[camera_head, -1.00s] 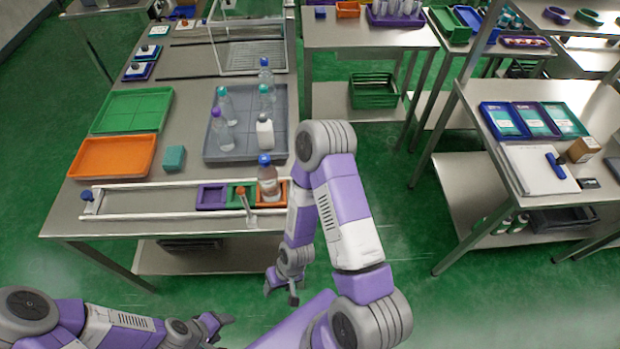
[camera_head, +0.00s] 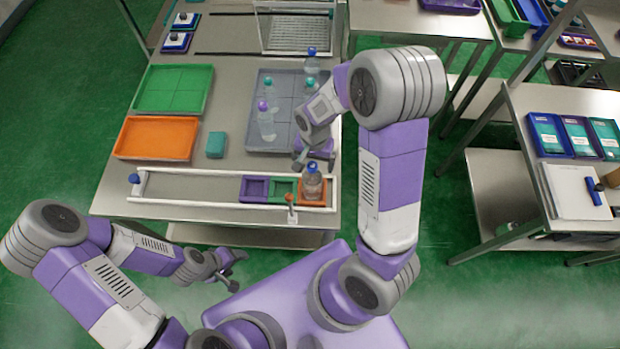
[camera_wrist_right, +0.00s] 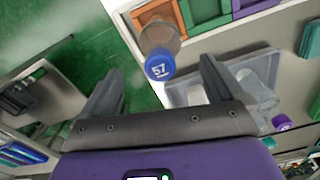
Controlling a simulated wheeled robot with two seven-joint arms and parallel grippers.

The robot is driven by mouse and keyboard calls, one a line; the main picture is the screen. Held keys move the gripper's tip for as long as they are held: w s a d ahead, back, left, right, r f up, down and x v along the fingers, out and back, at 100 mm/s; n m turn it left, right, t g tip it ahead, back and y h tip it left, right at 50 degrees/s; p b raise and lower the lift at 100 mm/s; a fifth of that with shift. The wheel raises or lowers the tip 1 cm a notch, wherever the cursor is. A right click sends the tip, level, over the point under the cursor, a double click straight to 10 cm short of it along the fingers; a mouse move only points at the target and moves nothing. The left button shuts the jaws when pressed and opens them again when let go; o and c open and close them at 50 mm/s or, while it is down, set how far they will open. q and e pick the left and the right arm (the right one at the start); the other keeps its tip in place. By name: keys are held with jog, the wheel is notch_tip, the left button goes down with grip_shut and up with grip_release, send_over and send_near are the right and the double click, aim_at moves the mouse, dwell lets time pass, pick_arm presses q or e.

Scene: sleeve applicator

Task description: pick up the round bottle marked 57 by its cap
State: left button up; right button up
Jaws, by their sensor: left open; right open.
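The round bottle (camera_head: 312,186) stands upright in the orange holder (camera_head: 326,195) at the right end of the white-railed track. In the right wrist view its blue cap (camera_wrist_right: 160,66) shows a white 57. My right gripper (camera_head: 313,158) is open, just behind the bottle in the head view. In the right wrist view the open right gripper (camera_wrist_right: 161,68) has one finger on each side of the cap in the picture, with gaps on both sides; I cannot tell the depth between them. My left gripper (camera_head: 236,270) is open and empty, in front of the table.
Green (camera_head: 281,190) and purple (camera_head: 255,188) holders sit left of the orange one. A grey tray (camera_head: 258,100) behind holds several bottles, partly hidden by my right arm. An orange tray (camera_head: 157,138) lies left.

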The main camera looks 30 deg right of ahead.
aim_at(312, 180)
jog(key=f, duration=0.4)
jog(key=shift+s+a+f, duration=0.2)
jog(key=shift+a+f, duration=0.05)
jog(key=shift+f, duration=0.1)
jog(key=shift+w+f, duration=0.1)
jog(key=shift+f, duration=0.3)
grip_shut()
